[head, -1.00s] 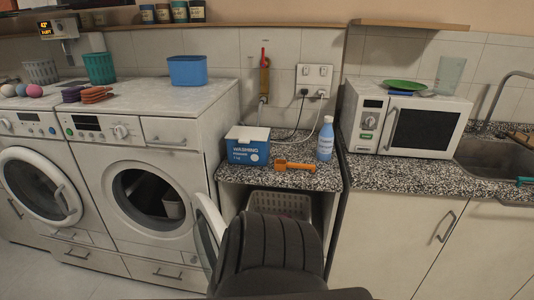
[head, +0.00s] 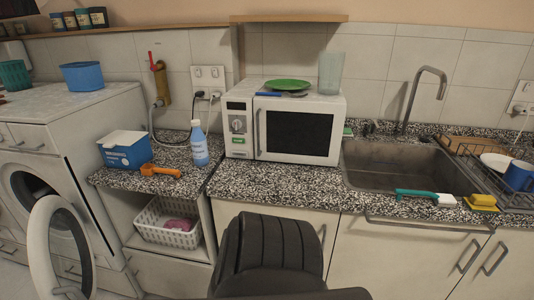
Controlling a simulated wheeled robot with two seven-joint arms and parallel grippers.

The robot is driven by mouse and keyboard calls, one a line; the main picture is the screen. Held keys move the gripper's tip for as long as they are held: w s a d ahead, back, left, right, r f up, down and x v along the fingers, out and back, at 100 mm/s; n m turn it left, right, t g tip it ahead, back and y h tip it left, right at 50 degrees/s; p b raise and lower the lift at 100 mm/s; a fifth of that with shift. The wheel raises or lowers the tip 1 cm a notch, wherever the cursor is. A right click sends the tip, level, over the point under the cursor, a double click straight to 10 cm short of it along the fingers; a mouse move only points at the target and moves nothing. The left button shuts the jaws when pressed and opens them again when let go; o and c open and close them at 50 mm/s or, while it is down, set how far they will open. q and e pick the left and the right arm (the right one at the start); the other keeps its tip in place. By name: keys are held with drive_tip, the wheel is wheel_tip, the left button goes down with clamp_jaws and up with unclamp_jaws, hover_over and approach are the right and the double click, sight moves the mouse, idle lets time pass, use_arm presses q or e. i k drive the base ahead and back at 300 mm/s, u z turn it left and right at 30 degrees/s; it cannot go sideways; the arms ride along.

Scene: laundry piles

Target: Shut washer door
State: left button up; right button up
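The washer (head: 95,135) stands at the left in the head view, a white front-loader partly cut off by the picture edge. Its round door (head: 42,245) is swung wide open, with the white rim and glass facing toward the counter side. The dark drum opening (head: 30,188) shows behind the door. Neither of my grippers is in view.
A speckled counter holds a blue washing box (head: 124,150), an orange scoop (head: 161,171), a blue bottle (head: 199,145) and a microwave (head: 284,128). A laundry basket (head: 168,225) sits on the shelf below. A sink (head: 400,168) is at the right.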

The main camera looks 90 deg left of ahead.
sight(48, 287)
drive_tip(key=u, duration=0.15)
drive_tip(key=i, duration=0.2)
drive_tip(key=u, duration=4.4)
drive_tip(key=i, duration=1.65)
drive_tip(key=u, duration=0.7)
drive_tip(key=k, duration=0.85)
drive_tip(key=z, duration=0.35)
